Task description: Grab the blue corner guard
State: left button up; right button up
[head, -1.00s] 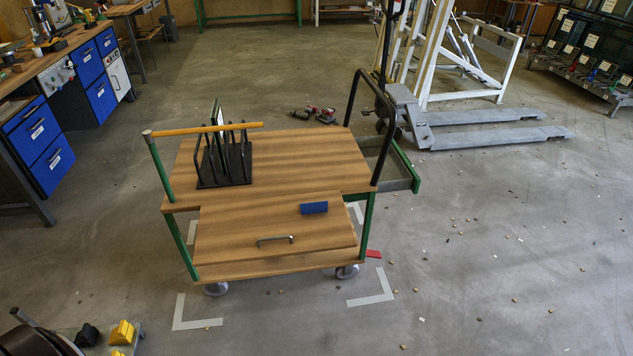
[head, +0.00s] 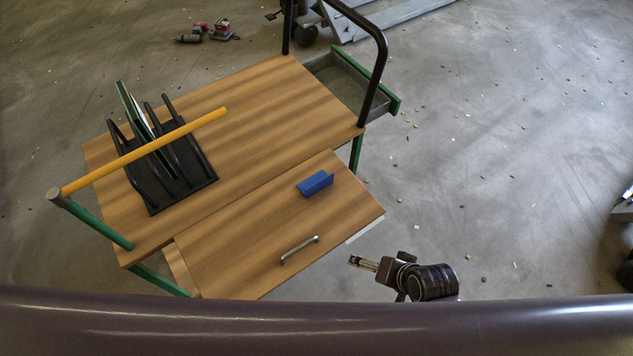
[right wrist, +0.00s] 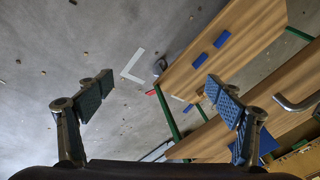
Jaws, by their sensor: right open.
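The blue corner guard (head: 315,184) lies on the wooden front panel (head: 240,235) of the cart, beyond the metal handle (head: 299,249) as seen in the head view. My right gripper (head: 355,261) is off the panel's right front corner, apart from the guard. In the right wrist view my right gripper (right wrist: 160,92) is open, with nothing between its fingers. A blue piece (right wrist: 267,143) shows there partly behind the right finger; I cannot tell whether it is the same guard. My left gripper is not in view.
The cart top (head: 290,100) carries a black rack (head: 175,170) under a yellow bar (head: 150,150). A black hoop handle (head: 379,70) rises at the right back. Two more blue pieces (right wrist: 222,39) lie on a lower wooden board in the wrist view. Floor right of the cart is mostly clear.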

jog(key=w+a+r+m+y, duration=0.1)
jog(key=w+a+r+m, duration=0.15)
jog(key=r, duration=0.45)
jog(key=m+t+y, duration=0.4)
jog(key=m, duration=0.9)
send_near(320, 183)
jog(key=s+f, duration=0.1)
jog(key=s, duration=0.1)
jog(key=s+a+f, duration=0.1)
jog(key=s+f, duration=0.1)
jog(key=w+m, duration=0.1)
jog(key=m, duration=0.2)
jog(key=w+m+t, duration=0.1)
jog(key=w+m, duration=0.1)
jog(key=m, duration=0.1)
jog(key=w+m+t, duration=0.1)
jog(key=w+m, duration=0.1)
jog(key=m, duration=0.1)
jog(key=shift+r, duration=0.1)
jog(key=shift+w+m+t+y, duration=0.3)
jog(key=shift+w+m, duration=0.05)
jog(key=shift+m, duration=0.1)
jog(key=x, duration=0.7)
jog(key=shift+s+a+f, duration=0.15)
jog(key=shift+a+f, duration=0.25)
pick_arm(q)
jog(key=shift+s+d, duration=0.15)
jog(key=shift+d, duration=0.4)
pick_arm(e)
jog(key=shift+c, duration=0.6)
